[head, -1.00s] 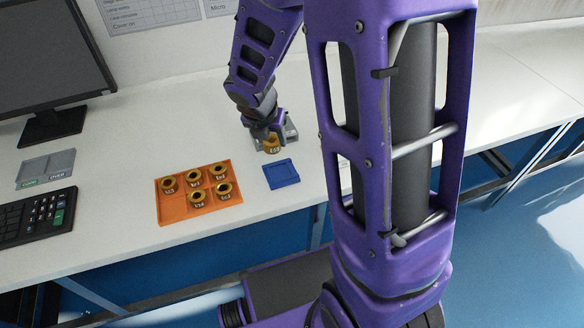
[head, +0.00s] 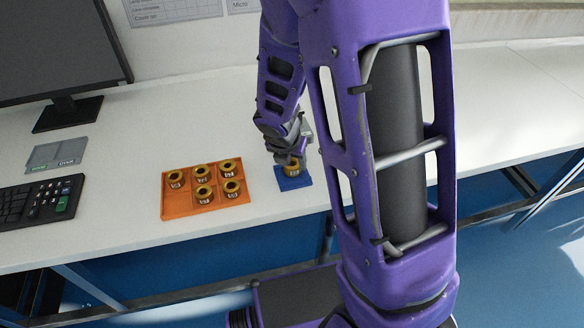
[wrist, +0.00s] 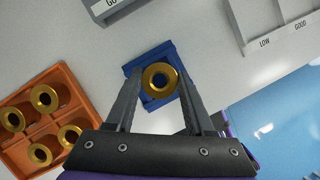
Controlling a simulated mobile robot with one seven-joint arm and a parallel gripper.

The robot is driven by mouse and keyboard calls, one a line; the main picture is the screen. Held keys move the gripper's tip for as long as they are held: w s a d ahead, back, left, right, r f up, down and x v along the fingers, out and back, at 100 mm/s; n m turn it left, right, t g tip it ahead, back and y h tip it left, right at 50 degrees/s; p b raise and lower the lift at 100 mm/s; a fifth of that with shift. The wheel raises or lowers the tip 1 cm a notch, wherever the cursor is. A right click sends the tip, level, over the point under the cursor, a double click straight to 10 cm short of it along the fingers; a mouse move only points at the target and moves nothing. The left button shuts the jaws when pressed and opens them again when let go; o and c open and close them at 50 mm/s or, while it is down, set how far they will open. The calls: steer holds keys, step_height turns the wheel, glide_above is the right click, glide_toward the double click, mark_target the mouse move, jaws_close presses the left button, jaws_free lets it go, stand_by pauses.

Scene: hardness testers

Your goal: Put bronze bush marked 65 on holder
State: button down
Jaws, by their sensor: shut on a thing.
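My gripper (head: 291,160) is shut on a bronze bush (head: 292,169), a short flanged ring with a hole through it. The bush is over the blue square holder (head: 300,184) near the table's front. In the wrist view the bush (wrist: 160,92) sits between the fingertips (wrist: 158,80), with the holder's blue rim (wrist: 134,66) around and below it. I cannot tell whether the bush touches the holder's floor. The number on the held bush is not readable.
An orange tray (head: 176,209) left of the holder holds several similar bushes. A grey labelled tray (head: 57,155), a keyboard (head: 40,203) and a monitor (head: 60,50) stand further left. In the wrist view, grey labelled parts (wrist: 112,8) lie at the top. The table's front edge is close.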

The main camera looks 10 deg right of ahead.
steer(key=shift+f, duration=0.45)
steer(key=shift+f, duration=0.2)
steer(key=shift+c, duration=1.3)
jaws_free()
steer(key=shift+r, duration=0.1)
steer(key=shift+r, duration=0.3)
steer(key=p+v, duration=0.5)
steer(key=v, duration=0.6)
steer(key=shift+s+r, duration=0.15)
steer(key=shift+r, duration=0.1)
